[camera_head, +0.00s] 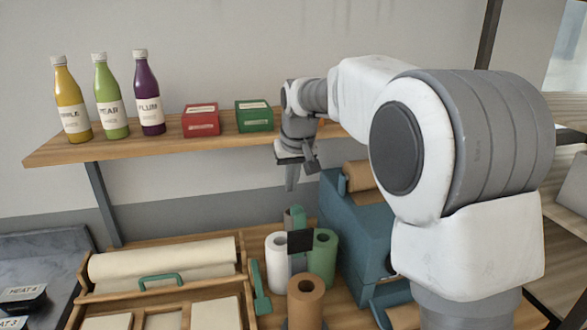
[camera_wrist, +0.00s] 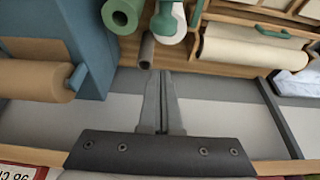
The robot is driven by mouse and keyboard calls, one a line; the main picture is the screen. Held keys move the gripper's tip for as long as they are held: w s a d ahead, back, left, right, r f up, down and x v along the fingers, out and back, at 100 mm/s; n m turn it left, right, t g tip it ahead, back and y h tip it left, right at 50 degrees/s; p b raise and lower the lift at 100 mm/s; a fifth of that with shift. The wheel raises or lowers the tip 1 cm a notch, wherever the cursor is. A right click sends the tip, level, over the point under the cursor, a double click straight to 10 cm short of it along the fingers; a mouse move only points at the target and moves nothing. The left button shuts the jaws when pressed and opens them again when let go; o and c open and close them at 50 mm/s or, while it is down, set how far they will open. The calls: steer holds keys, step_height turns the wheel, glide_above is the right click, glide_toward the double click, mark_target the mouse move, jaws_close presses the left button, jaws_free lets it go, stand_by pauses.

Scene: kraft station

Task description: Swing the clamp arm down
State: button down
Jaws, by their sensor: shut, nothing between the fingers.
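My gripper (camera_head: 292,188) hangs from the arm with its fingers pointing down, in front of the wall and below the shelf. In the wrist view its two fingers (camera_wrist: 160,78) lie together with nothing between them. I cannot tell for sure which part is the clamp arm. A teal-blue machine (camera_head: 346,220) stands to the right of and below my gripper and carries a brown paper roll (camera_head: 366,176). A small blue bracket (camera_wrist: 77,77) shows at the roll's end in the wrist view. My arm hides much of the machine's right side.
White (camera_head: 277,254), green (camera_head: 324,250) and brown (camera_head: 305,300) rolls stand below my gripper, around a post with a black block (camera_head: 300,241). A wooden shelf (camera_head: 60,152) holds bottles and boxes. A wooden tray with a cream roll (camera_head: 165,260) lies left.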

mark_target(298, 235)
steer(key=shift+s+d+f+p, duration=0.15)
steer(key=shift+s+f, duration=0.55)
steer(key=shift+s+d+f+p, duration=0.15)
steer(key=shift+s+f, duration=0.55)
steer(key=shift+s+f+b, duration=0.1)
steer(key=shift+b, duration=0.4)
